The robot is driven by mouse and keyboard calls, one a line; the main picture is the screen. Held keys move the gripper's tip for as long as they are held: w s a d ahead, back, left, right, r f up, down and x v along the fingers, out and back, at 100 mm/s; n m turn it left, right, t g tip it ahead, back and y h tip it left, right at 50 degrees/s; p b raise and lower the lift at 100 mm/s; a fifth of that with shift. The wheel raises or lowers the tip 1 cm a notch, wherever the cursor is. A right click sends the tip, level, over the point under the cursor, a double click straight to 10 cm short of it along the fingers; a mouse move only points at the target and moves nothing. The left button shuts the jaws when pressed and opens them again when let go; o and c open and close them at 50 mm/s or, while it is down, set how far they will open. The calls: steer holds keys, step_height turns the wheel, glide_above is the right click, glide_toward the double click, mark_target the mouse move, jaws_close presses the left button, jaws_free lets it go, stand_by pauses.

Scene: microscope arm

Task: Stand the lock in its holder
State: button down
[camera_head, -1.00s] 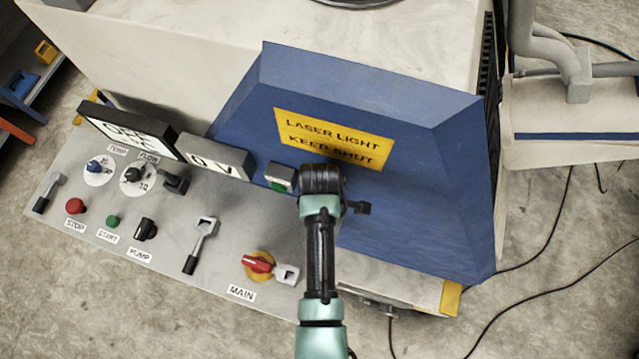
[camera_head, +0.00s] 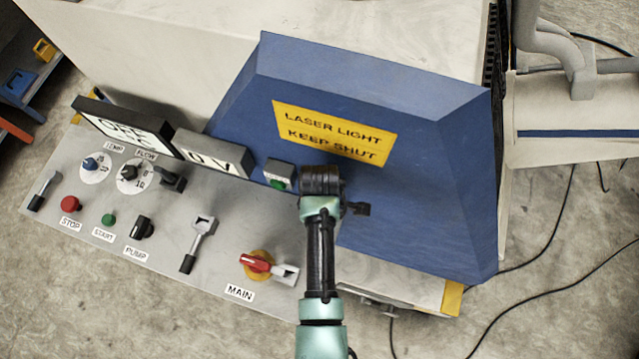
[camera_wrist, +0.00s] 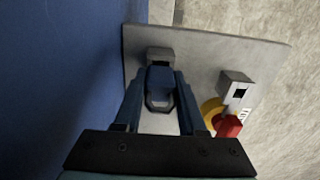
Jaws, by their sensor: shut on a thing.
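In the wrist view the lock (camera_wrist: 160,78) is a small blue body with a grey shackle towards the camera. My gripper (camera_wrist: 161,86) is shut on it, one blue finger on each side. A grey block (camera_wrist: 160,53), which looks like the holder, stands on the panel just beyond the lock. The lock overlaps it in the picture, and I cannot tell whether they touch. In the head view my arm hides the fingers, the lock and this block.
The red and yellow MAIN switch (camera_head: 258,264) with its grey hasp (camera_head: 285,273) is close by on the grey panel (camera_head: 165,262). The big blue cover (camera_head: 420,200) rises beside my gripper. Levers and buttons fill the panel's left part.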

steer(key=shift+f+b, duration=0.35)
steer(key=shift+f, duration=0.2)
steer(key=shift+c, duration=2)
jaws_free()
step_height(320, 180, up, 13)
steer(key=shift+f+b, duration=0.1)
steer(key=shift+b, duration=0.95)
steer(key=shift+s, duration=0.1)
